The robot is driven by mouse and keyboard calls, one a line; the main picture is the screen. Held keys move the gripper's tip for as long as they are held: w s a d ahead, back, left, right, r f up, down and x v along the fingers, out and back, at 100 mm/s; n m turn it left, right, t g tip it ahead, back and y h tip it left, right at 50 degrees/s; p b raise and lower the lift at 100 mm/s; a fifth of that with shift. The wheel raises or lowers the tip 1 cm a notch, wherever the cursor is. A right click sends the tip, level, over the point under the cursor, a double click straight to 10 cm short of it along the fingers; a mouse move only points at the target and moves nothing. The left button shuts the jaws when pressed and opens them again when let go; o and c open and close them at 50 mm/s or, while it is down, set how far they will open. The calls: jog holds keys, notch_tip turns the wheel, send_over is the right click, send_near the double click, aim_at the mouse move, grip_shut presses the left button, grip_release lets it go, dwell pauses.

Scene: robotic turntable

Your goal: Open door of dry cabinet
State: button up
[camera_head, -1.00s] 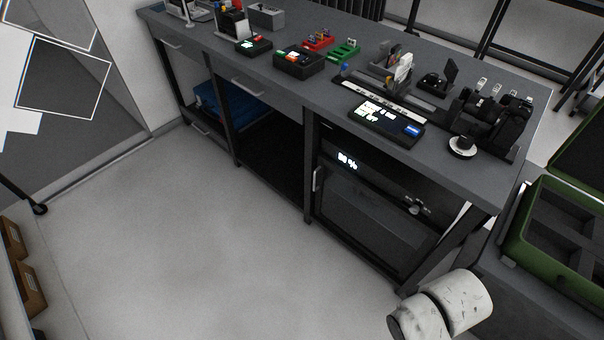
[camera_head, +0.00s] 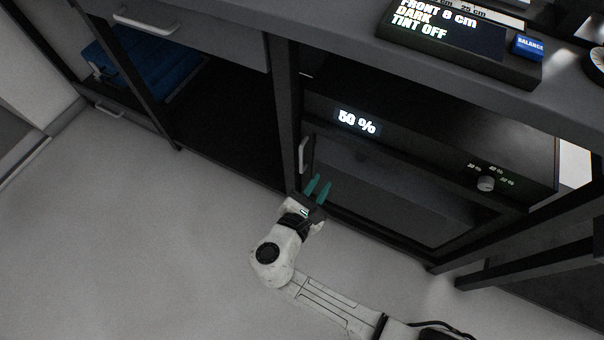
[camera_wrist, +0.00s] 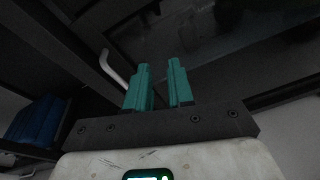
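The dry cabinet (camera_head: 400,118) is a black box under the bench, with a lit 50 % display and a knob on its front. Its dark glass door (camera_head: 390,195) looks shut. The light door handle (camera_head: 304,154) stands upright at the door's left edge, and the handle also shows in the wrist view (camera_wrist: 117,70). My gripper (camera_head: 318,186) has two teal fingers with a gap between them, empty. It is just below the handle in the head view. In the wrist view the handle is left of both fingers (camera_wrist: 160,80), not between them.
Left of the cabinet is a dark open bay (camera_head: 220,120) behind a bench leg (camera_head: 287,110). A drawer handle (camera_head: 146,22) and a blue bin (camera_head: 150,68) are further left. The grey floor (camera_head: 130,240) in front is clear.

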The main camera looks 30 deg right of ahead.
aim_at(300, 158)
jog(key=w+a+f+n+t+b, duration=0.3)
jog(key=a+f+n+t, duration=0.1)
jog(key=a+n, duration=0.25)
jog(key=shift+m+y, duration=0.3)
jog(key=shift+m, duration=0.15)
jog(key=b+x, duration=0.1)
jog(key=x, duration=0.2)
jog(key=b+x, duration=0.1)
jog(key=x, duration=0.2)
jog(key=b+x, duration=0.1)
jog(key=x, duration=0.2)
jog(key=shift+w+d+r, duration=0.25)
jog(key=shift+w+r, duration=0.05)
jog(key=shift+r, duration=0.1)
jog(key=shift+c, duration=0.5)
grip_shut()
